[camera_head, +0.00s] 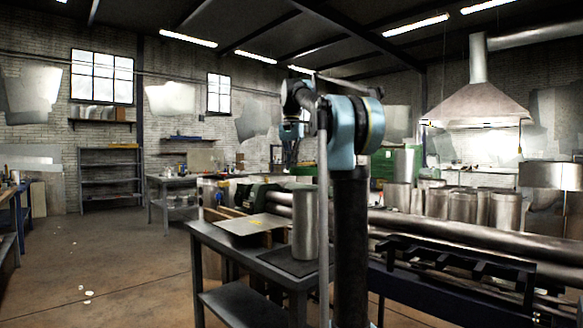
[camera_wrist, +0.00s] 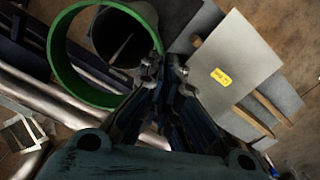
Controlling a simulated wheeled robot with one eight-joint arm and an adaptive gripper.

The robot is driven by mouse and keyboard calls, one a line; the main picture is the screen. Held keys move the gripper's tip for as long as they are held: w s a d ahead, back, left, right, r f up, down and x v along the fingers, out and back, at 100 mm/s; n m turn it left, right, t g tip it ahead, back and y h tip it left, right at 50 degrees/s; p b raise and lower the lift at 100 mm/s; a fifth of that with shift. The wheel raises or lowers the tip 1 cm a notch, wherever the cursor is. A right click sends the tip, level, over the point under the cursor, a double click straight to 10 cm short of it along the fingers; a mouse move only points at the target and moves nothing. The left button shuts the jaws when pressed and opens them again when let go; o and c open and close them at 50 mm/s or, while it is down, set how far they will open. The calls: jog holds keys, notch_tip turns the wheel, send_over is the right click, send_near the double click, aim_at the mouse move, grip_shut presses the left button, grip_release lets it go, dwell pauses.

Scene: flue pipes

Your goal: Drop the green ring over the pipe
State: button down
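The green ring (camera_wrist: 54,65) shows in the upper left of the wrist view. My gripper (camera_wrist: 164,66) appears shut on the ring's right-hand rim. Through the ring I see the dark open mouth of a grey metal pipe (camera_wrist: 124,45), off toward the ring's upper right; the ring looks above it, but the height gap is unclear. In the head view the pipe (camera_head: 305,228) stands upright on the workbench (camera_head: 258,262). There my gripper (camera_head: 290,150) is small, above and behind the pipe, and I cannot make out the ring.
A flat metal sheet with a yellow label (camera_head: 252,224) lies beside the pipe, and also shows in the wrist view (camera_wrist: 236,62). Long horizontal metal tubes (camera_head: 440,232) run behind and right of the bench. Several upright metal cylinders (camera_head: 463,205) stand farther right. Floor at left is open.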

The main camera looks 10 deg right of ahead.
jog(key=shift+f, duration=0.15)
notch_tip(320, 180, down, 6)
dwell(1.2)
jog(key=shift+f, duration=0.15)
jog(key=c, duration=1.7)
grip_release()
notch_tip(320, 180, up, 12)
dwell(0.3)
